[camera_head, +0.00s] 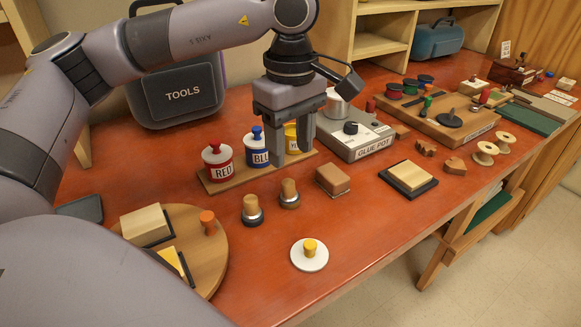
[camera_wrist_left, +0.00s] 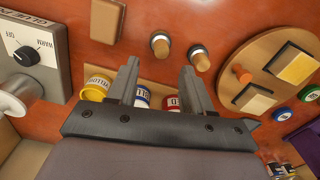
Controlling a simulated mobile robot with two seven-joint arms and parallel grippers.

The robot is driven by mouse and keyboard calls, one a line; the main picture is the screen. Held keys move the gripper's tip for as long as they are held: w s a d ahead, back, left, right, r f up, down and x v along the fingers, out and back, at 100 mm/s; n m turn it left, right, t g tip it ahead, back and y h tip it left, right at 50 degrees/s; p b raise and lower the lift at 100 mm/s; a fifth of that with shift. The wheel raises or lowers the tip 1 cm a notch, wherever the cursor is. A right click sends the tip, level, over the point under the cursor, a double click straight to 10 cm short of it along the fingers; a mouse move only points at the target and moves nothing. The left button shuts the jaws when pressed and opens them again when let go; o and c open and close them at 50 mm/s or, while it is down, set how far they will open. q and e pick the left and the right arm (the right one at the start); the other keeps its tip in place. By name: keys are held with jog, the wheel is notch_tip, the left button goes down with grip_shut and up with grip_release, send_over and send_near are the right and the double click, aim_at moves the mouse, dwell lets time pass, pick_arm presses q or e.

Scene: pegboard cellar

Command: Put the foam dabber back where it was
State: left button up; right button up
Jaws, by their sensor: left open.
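Two short wooden-handled pieces with pale collars and dark bottoms, which look like dabbers, stand upright on the table; I cannot tell which is the foam dabber. The left one (camera_head: 251,210) and the right one (camera_head: 289,193) are in front of the paint-pot rack. They also show near the top of the left wrist view, one dabber (camera_wrist_left: 160,43) beside the other (camera_wrist_left: 200,57). My left gripper (camera_head: 291,157) is open and empty, above the rack near the blue and yellow pots. My right gripper is not in view.
The rack holds a red pot (camera_head: 217,162), a blue pot (camera_head: 257,148) and a yellow pot (camera_wrist_left: 95,90), partly hidden. A yellow-knobbed white lid (camera_head: 310,254) lies in front. The glue pot (camera_head: 355,135) stands right; a round board (camera_head: 218,250) lies left.

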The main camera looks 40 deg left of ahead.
pick_arm(q)
notch_tip(320, 180, up, 4)
jog(key=shift+r, duration=0.2)
jog(key=shift+f, duration=0.1)
dwell(0.5)
